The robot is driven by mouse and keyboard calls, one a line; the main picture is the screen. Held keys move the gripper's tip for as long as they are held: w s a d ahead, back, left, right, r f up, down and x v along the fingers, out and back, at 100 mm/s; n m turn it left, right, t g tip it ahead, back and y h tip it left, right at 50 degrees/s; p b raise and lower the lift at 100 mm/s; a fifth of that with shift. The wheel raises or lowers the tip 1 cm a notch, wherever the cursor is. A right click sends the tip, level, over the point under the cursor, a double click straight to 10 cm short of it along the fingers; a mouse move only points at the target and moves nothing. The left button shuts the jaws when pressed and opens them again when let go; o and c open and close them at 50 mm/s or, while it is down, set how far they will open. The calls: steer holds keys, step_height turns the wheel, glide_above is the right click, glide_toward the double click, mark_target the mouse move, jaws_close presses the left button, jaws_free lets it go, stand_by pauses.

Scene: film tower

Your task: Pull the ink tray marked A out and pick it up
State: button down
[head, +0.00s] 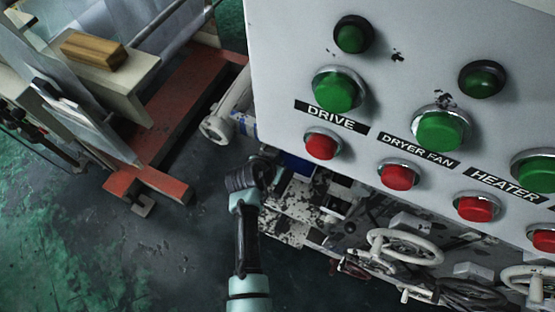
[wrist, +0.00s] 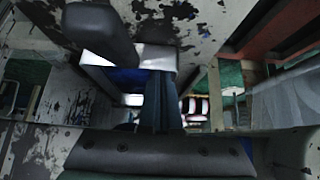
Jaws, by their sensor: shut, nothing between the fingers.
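No letter A can be read in either view. A blue part with a white edge (head: 297,166) shows just under the lower left corner of the control panel, beside the end of my arm; I cannot tell whether it is the ink tray. In the wrist view, a similar blue and white piece (wrist: 125,72) lies at the fingertips; contact cannot be told. My gripper (wrist: 161,78) is shut and empty, its dark fingers together. In the head view, the arm's end reaches to the panel's lower left edge, where the fingers are mostly hidden.
The grey control panel (head: 300,60) with green and red buttons overhangs the right side. White handwheels (head: 405,246) stick out below it. A red frame (head: 180,120) stands at left. Open green floor (head: 90,250) lies at lower left. A dark bar (wrist: 97,35) is close in the wrist view.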

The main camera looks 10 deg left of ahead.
steer(key=shift+s, duration=0.1)
steer(key=s, duration=0.2)
steer(key=s+a+p, duration=0.1)
steer(key=s, duration=0.2)
steer(key=s+p, duration=0.1)
steer(key=s, duration=0.1)
steer(key=shift+s+a, duration=0.3)
steer(key=shift+s, duration=0.05)
